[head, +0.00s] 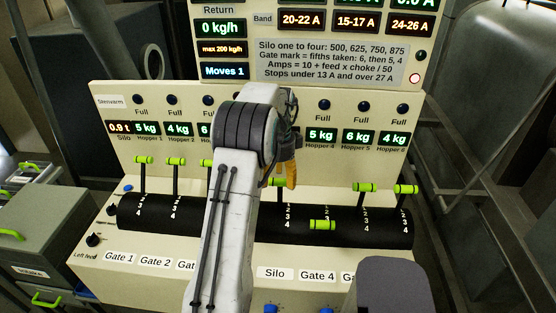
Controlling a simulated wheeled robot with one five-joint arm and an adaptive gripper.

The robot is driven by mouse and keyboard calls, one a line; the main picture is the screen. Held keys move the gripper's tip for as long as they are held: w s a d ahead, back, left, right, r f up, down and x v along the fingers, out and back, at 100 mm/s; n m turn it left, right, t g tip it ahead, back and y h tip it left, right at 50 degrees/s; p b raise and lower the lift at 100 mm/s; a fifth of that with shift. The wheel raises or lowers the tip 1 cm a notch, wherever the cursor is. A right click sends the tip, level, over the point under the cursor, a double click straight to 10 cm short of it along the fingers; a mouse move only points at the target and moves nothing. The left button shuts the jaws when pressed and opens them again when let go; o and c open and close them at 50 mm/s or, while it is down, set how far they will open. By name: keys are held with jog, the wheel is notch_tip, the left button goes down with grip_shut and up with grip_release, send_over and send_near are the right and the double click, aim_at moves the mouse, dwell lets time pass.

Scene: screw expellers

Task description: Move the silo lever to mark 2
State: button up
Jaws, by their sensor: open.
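The silo lever (277,182) has a lime-green handle and stands in the row of levers above the Silo label (275,273). It is up at the far end of its slot, level with the other raised levers. Marks 2, 3 and 4 show on the black drum (288,238) below it. My gripper (289,172), with an orange-yellow finger, is open right at the silo handle and partly covers it. I cannot tell whether they touch.
The Gate 4 lever (321,225) is down near the front, just right of the silo lever. The Gate 1 lever (143,160) and Gate 2 lever (175,161) stand up at left. Two raised levers stand at right. The display panel (330,62) rises behind.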

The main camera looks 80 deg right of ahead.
notch_tip(320, 180, up, 11)
jog(key=shift+d+f, duration=0.15)
jog(key=shift+d, duration=0.05)
dwell(0.3)
dwell(0.7)
